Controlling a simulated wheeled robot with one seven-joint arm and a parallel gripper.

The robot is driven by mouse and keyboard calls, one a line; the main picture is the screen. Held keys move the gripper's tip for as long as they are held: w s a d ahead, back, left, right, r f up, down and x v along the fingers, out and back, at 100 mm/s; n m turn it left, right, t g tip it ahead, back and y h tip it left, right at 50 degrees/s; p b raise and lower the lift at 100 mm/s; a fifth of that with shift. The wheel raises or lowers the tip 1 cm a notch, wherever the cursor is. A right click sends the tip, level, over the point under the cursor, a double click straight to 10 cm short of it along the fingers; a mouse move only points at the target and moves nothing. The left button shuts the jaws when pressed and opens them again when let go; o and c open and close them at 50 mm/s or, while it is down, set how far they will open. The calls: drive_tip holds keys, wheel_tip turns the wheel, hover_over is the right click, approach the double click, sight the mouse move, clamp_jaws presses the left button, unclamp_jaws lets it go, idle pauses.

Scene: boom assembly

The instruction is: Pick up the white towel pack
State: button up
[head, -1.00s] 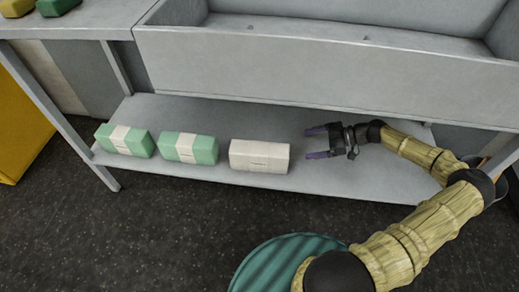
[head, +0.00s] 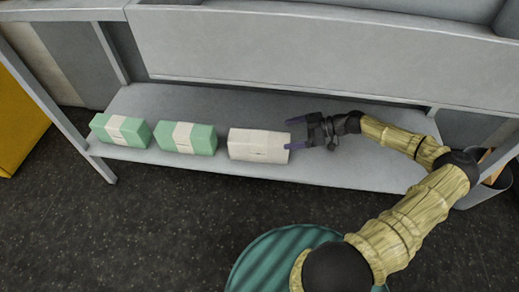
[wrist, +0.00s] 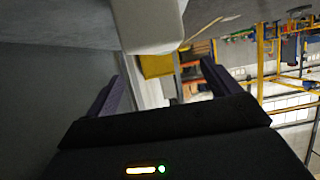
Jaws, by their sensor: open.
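The white towel pack (head: 259,145) lies on the low grey shelf (head: 330,172), the rightmost of the packs in a row. My gripper (head: 291,134) is open at its right end, with the finger tips at or just beside that end; whether they touch cannot be told. In the wrist view, the end of the white pack (wrist: 148,25) shows at the top centre, and the two purple fingers of my gripper (wrist: 160,75) stand open to its left and right, lower in the picture. Nothing is held.
Two green packs with white bands, one (head: 186,138) beside the white pack and one (head: 121,130) farther left, share the shelf. A grey sink or trough front (head: 300,50) overhangs the shelf. A table leg (head: 75,130) stands at left.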

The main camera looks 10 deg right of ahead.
sight(263, 137)
drive_tip(key=b+x, duration=0.1)
drive_tip(key=x, duration=0.3)
drive_tip(key=shift+w+f, duration=0.1)
drive_tip(key=shift+f, duration=0.05)
drive_tip(key=shift+a, duration=0.25)
drive_tip(key=b+x, duration=0.4)
drive_tip(key=x, duration=0.1)
drive_tip(key=shift+w+a, duration=0.1)
drive_tip(key=shift+a, duration=0.1)
drive_tip(key=shift+r, duration=0.25)
drive_tip(key=c, duration=1.6)
drive_tip(key=shift+c, duration=0.2)
drive_tip(key=shift+r, duration=0.15)
